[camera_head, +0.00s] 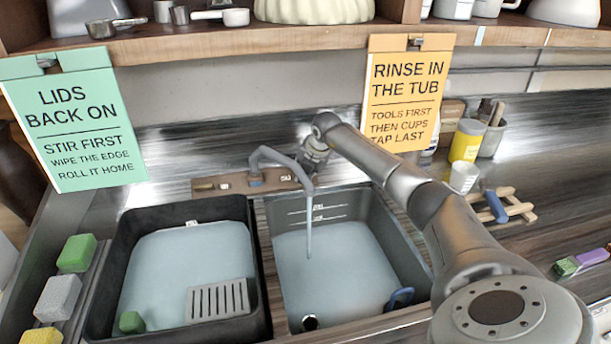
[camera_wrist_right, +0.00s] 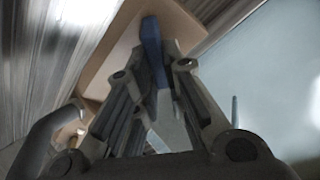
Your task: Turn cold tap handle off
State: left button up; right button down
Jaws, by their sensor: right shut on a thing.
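The tap (camera_head: 280,160) has a grey curved spout over the right basin, with a thin stream of water (camera_head: 309,230) falling from it into the basin. Its base plate (camera_head: 232,183) is brown; it also shows in the right wrist view (camera_wrist_right: 112,68). My right gripper (camera_head: 314,160) is at the right end of this plate, just beside the spout. In the right wrist view, my right gripper (camera_wrist_right: 160,70) is shut on the blue cold tap handle (camera_wrist_right: 151,42). In the head view the gripper hides this handle. My left gripper is not in view.
The right basin (camera_head: 350,205) and the black left tub (camera_head: 190,212) hold pale water. Sponges (camera_head: 58,298) line the left edge. A yellow jar (camera_head: 466,140), a white cup (camera_head: 463,177) and a wooden rack (camera_head: 515,206) stand right of my arm. Signs hang from the shelf (camera_head: 200,42) above.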

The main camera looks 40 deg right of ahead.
jog(key=m+t+b, duration=0.1)
jog(key=m, duration=0.4)
jog(key=shift+w, duration=0.15)
jog(key=shift+w+r+m+t+b, duration=0.1)
jog(key=shift+m+t+b, duration=0.15)
jog(key=shift+m, duration=0.95)
jog(key=shift+w+r+m+t+b, duration=0.15)
jog(key=shift+m+t, duration=0.2)
jog(key=shift+m, duration=0.85)
jog(key=shift+s, duration=0.1)
jog(key=c, duration=1.5)
grip_release()
